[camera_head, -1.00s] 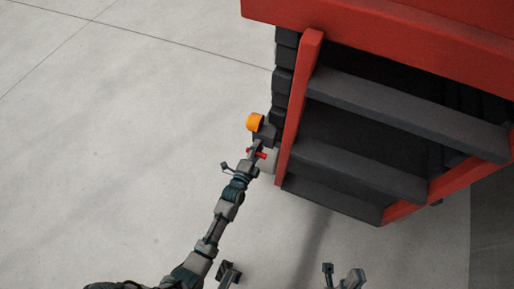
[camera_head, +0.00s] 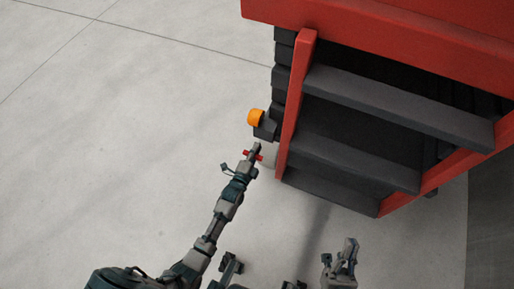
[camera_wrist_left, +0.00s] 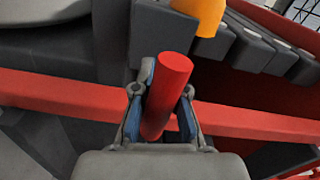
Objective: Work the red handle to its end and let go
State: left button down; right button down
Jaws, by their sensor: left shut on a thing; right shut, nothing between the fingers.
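The red handle is a short round bar. In the head view, its ends show on both sides of my left gripper (camera_head: 253,153), just left of the red stair frame. In the left wrist view the handle (camera_wrist_left: 168,92) stands tilted between the two fingers, which are shut on it. An orange cap (camera_head: 256,117) on a dark block sits just beyond the gripper; the cap also shows at the top of the wrist view (camera_wrist_left: 205,14). My right gripper (camera_head: 340,258) is shut and empty at the bottom of the head view, well away from the handle.
A red-framed structure with dark steps (camera_head: 350,160) fills the upper right. Its red side post (camera_head: 296,105) rises close to the right of my left gripper. Open grey floor (camera_head: 120,130) lies to the left.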

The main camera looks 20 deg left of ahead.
pick_arm(q)
jog(key=c, duration=1.3)
grip_release()
jog(key=shift+s+a+f, duration=0.1)
jog(key=shift+s+f, duration=0.05)
jog(key=shift+f, duration=0.25)
jog(key=shift+o, duration=0.5)
jog(key=shift+r, duration=0.15)
jog(key=shift+a, duration=0.1)
jog(key=shift+s, duration=0.1)
jog(key=s, duration=1.1)
jog(key=shift+s+a, duration=0.2)
jog(key=shift+s, duration=0.2)
